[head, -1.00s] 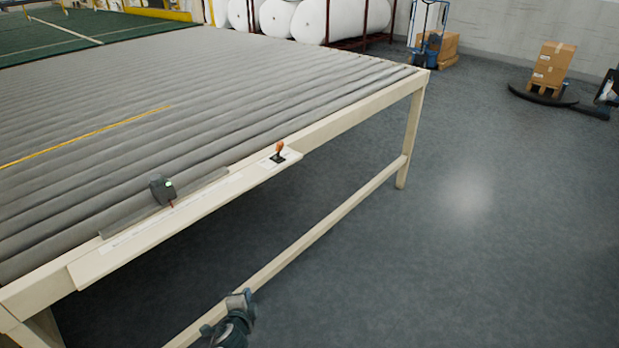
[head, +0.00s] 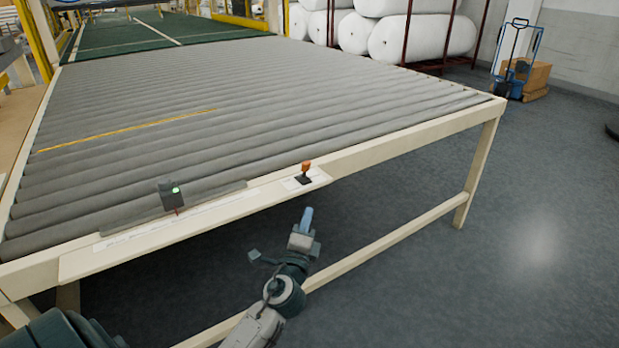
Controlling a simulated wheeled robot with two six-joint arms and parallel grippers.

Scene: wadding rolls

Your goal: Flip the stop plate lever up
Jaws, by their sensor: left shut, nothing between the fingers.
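The stop plate lever (head: 305,170) has an orange knob on a dark base. It stands on the cream ledge (head: 150,243) along the front edge of the roller table, near the ledge's right end. A long flat grey plate (head: 215,195) lies along the ledge to the left of the lever. My left gripper (head: 307,218) is shut and empty, below and in front of the lever, apart from it. My right gripper is not in view.
A small dark box with a green light (head: 172,195) stands on the ledge at left. The grey roller table (head: 260,110) fills the middle. White rolls (head: 420,38) and a blue hand truck (head: 515,65) stand behind.

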